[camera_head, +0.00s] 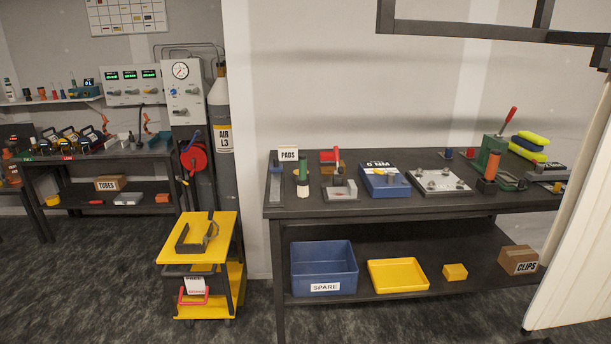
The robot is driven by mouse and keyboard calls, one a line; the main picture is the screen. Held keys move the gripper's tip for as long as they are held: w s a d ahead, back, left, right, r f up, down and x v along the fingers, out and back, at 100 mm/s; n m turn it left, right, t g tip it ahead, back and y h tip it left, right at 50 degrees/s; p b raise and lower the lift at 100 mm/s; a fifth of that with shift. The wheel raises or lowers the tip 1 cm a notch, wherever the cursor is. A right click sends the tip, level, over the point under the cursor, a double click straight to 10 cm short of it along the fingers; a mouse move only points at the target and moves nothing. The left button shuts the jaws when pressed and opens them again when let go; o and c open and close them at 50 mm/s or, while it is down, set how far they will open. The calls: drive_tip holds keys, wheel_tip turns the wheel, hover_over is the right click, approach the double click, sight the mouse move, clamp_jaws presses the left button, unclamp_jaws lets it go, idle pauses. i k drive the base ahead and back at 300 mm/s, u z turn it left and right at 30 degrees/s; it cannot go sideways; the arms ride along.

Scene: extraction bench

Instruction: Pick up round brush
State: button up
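A small upright thing with a green handle and a pale lower end, which looks like the round brush (302,177), stands near the left end of the dark workbench (350,210). It is between a grey block with a PADS sign (288,155) and a grey metal fixture (341,191). It is small in the view, so its bristles cannot be made out clearly. My gripper is not in view, and nothing touches the brush.
A blue box (390,182), a metal plate (440,183) and a green press (490,160) stand farther right. The lower shelf holds a blue SPARE bin (323,262) and a yellow tray (398,275). A yellow cart (225,225) stands left. A pale panel (575,240) blocks the right.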

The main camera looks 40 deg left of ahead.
sight(303, 182)
drive_tip(key=u, duration=0.15)
drive_tip(key=i, duration=0.9)
drive_tip(key=u, duration=0.55)
drive_tip(key=i, duration=0.7)
drive_tip(key=u, duration=0.8)
drive_tip(key=i, duration=0.5)
drive_tip(key=u, duration=0.8)
drive_tip(key=i, duration=0.5)
drive_tip(key=u, duration=0.55)
drive_tip(key=i, duration=0.65)
drive_tip(key=u, duration=0.3)
